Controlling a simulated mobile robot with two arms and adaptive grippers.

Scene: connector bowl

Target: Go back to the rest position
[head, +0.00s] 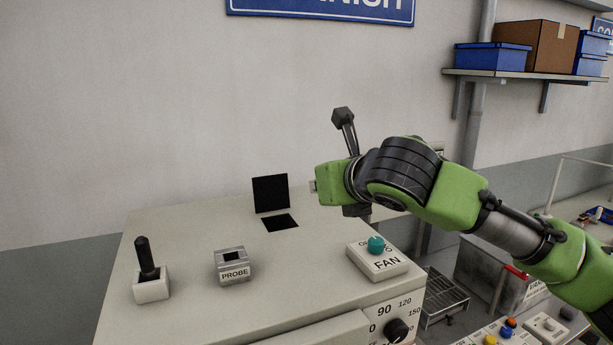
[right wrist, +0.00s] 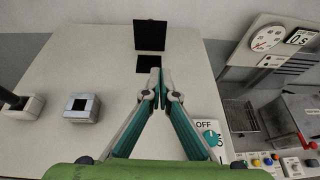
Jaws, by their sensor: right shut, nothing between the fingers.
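My right arm comes in from the right in the head view and its green wrist hangs above the right part of the grey cabinet top (head: 190,222). The fingers are mostly hidden there. In the right wrist view my right gripper (right wrist: 160,78) is shut, its fingertips together with nothing between them. The tips show in front of the square black opening (right wrist: 148,63) with its raised black lid (right wrist: 150,35). My left gripper is in neither view.
On the cabinet top stand a black-handled lever (head: 146,262), a PROBE block (head: 233,268) and a FAN switch with a teal knob (head: 376,245). A shelf with boxes (head: 520,74) is on the wall at right. A wire rack (head: 445,300) and button panel (head: 510,332) lie lower right.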

